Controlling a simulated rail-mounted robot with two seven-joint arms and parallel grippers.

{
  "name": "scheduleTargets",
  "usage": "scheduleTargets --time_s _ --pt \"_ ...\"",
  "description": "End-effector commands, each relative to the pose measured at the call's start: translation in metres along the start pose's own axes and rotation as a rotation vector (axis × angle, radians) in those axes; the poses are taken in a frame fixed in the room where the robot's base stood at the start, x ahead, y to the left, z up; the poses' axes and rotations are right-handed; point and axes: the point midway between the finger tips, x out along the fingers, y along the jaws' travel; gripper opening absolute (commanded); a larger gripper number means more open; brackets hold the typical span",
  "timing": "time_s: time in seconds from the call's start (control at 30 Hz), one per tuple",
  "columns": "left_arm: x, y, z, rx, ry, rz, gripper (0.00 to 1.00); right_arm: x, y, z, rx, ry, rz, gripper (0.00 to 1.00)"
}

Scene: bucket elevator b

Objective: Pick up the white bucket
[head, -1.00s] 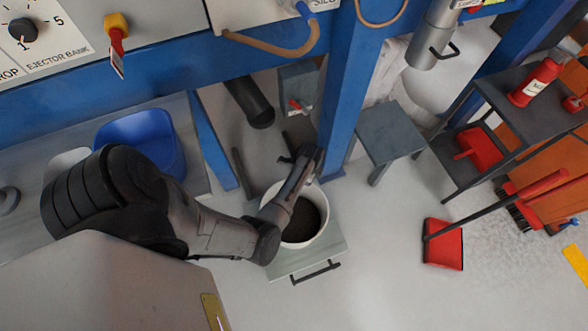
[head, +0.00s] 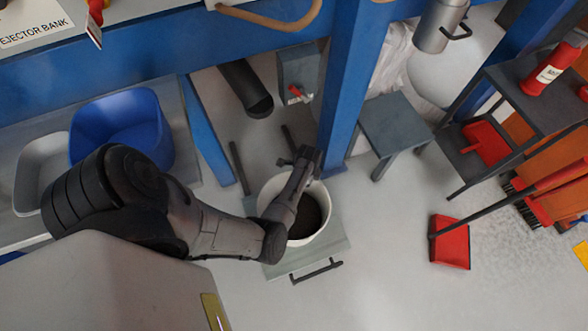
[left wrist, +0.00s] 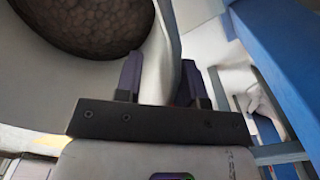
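The white bucket (head: 274,192) stands upright on a grey-green plate with dark handles, in the middle of the head view. Dark granular material (head: 311,216) fills part of it. My left arm crosses over the bucket, and the left gripper (head: 304,162) is at its far rim beside the blue post. In the left wrist view, the gripper's two fingers (left wrist: 160,82) stand apart with the bucket's white wall (left wrist: 154,58) between them. One finger is on the inside and the other on the outside. Contact with the wall cannot be told. My right gripper is not in view.
A blue post (head: 349,85) rises just behind the bucket. A dark chute pipe (head: 246,88) hangs behind it. A grey stool (head: 398,121) stands to the right, with a red dustpan (head: 450,242) beyond. A blue bin (head: 122,130) is at left. Floor in front is clear.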

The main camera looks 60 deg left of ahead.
Motion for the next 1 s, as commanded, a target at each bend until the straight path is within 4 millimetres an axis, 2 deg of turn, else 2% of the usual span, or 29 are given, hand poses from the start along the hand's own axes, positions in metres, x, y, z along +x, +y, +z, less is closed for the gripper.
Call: scheduleTargets --time_s 0.27,0.63,1.0 --pt "0.0027 -0.0003 -0.0002 0.0 0.001 -0.001 0.36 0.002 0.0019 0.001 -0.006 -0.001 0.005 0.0" --pt "0.0028 -0.0003 -0.0001 -0.001 0.0 -0.001 0.01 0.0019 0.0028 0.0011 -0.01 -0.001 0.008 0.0" --pt "0.0027 -0.0004 0.0 0.0 0.0 -0.002 0.0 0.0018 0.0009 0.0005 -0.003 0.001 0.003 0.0"
